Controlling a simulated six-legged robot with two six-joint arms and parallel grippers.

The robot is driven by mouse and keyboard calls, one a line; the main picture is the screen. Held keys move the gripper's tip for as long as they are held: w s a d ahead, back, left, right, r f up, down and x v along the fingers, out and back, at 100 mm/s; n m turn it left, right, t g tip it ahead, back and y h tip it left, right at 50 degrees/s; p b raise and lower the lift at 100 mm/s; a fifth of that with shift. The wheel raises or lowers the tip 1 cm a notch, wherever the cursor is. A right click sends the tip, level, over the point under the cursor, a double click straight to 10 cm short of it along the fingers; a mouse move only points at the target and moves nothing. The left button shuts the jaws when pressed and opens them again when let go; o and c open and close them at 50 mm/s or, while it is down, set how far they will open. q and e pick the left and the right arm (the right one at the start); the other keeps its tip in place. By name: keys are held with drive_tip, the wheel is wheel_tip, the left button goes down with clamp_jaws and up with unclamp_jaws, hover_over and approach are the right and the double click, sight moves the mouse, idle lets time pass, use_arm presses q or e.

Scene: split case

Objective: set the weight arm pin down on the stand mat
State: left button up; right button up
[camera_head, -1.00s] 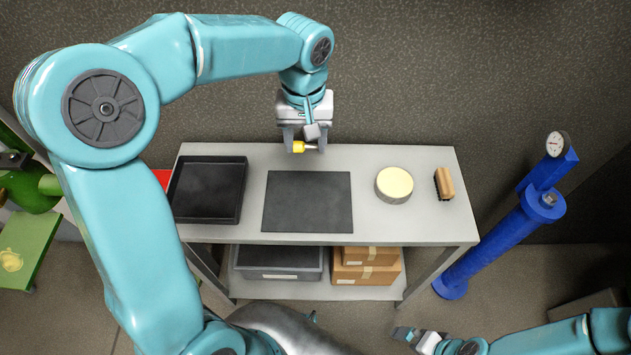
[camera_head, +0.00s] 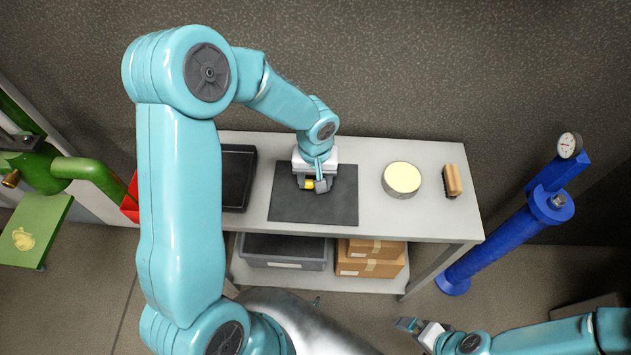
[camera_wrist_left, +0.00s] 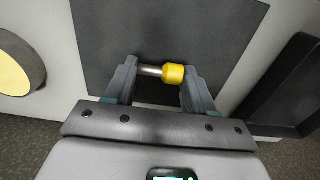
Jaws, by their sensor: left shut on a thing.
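The weight arm pin has a yellow head and a short metal shank. It shows in the head view (camera_head: 309,185) and in the left wrist view (camera_wrist_left: 173,73). My left gripper (camera_head: 316,185) is shut on the pin, which lies crosswise between the fingers (camera_wrist_left: 158,78). The gripper is over the dark stand mat (camera_head: 340,207), which also fills the upper middle of the wrist view (camera_wrist_left: 200,30). I cannot tell whether the pin touches the mat. My right gripper (camera_head: 408,325) is at the lower right, away from the table; its fingers are too small to judge.
A black tray (camera_head: 250,165) is left of the mat, partly behind my left arm. A round cream-topped tin (camera_head: 402,178) and a brush (camera_head: 453,181) are right of it. A blue column (camera_head: 510,235) stands to the right.

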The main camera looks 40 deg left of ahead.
use_arm(q)
wheel_tip(320, 180, down, 2)
drive_tip(key=shift+w+a+f, duration=0.1)
drive_tip(key=shift+w+f, duration=0.05)
drive_tip(key=shift+f, duration=0.05)
drive_tip(key=shift+r, duration=0.1)
drive_tip(key=o, duration=1.1)
drive_tip(key=shift+f, duration=0.2)
drive_tip(key=shift+r, duration=0.1)
